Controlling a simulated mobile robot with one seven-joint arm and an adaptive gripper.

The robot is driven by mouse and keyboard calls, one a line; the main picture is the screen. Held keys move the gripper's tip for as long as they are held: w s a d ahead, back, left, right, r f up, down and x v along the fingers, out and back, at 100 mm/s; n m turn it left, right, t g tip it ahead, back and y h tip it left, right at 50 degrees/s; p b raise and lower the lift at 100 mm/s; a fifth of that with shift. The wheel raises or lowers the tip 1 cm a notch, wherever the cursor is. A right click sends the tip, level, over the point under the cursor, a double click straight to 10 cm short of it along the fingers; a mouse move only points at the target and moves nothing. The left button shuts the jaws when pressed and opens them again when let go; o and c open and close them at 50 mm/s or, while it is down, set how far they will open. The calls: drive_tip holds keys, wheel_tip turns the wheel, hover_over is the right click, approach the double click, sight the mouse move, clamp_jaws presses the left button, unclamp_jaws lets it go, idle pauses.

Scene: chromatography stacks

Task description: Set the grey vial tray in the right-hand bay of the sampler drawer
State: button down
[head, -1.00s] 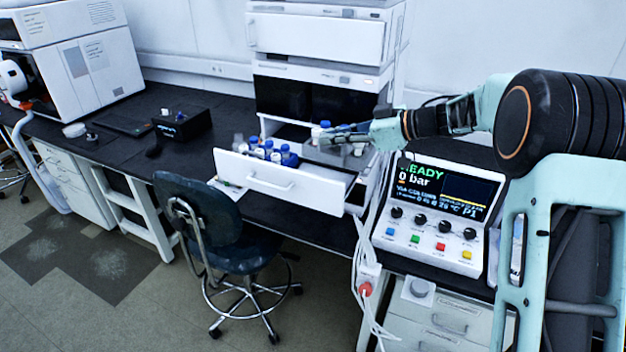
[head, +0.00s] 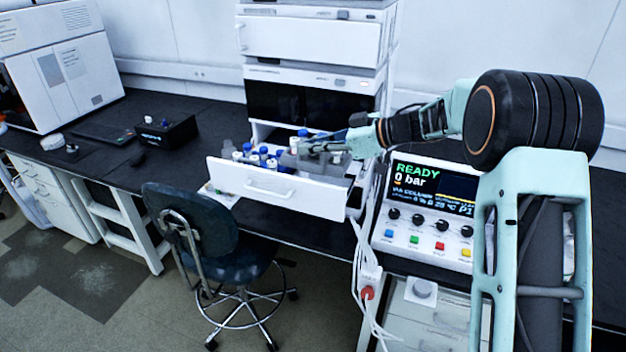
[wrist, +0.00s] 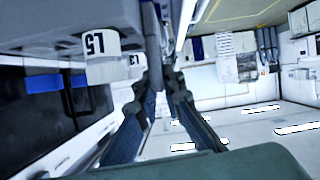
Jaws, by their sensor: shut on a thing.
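The white sampler drawer (head: 225,174) stands pulled out of the instrument stack in the head view. Several blue-capped and white-capped vials (head: 264,154) stand in its left part. The grey vial tray (head: 315,160) is over the drawer's right part.
A control box (head: 430,212) reading READY, 0 bar stands right of the drawer, with white cables (head: 362,260) hanging beside it. A stool (head: 205,235) stands in front. The upper stack unit (head: 310,40) rises behind the drawer. A small black box (head: 168,128) stands on the left bench.

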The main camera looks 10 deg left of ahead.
sight(324, 171)
wheel_tip(324, 171, down, 8)
drive_tip(key=shift+r, duration=0.1)
drive_tip(key=c, duration=2.5)
unclamp_jaws()
drive_tip(key=shift+o, duration=0.8)
drive_tip(key=shift+d, duration=0.3)
drive_tip(key=v, duration=1.1)
drive_tip(key=shift+d+b, duration=0.2)
drive_tip(key=shift+b, duration=0.15)
drive_tip(key=shift+s+r, duration=0.1)
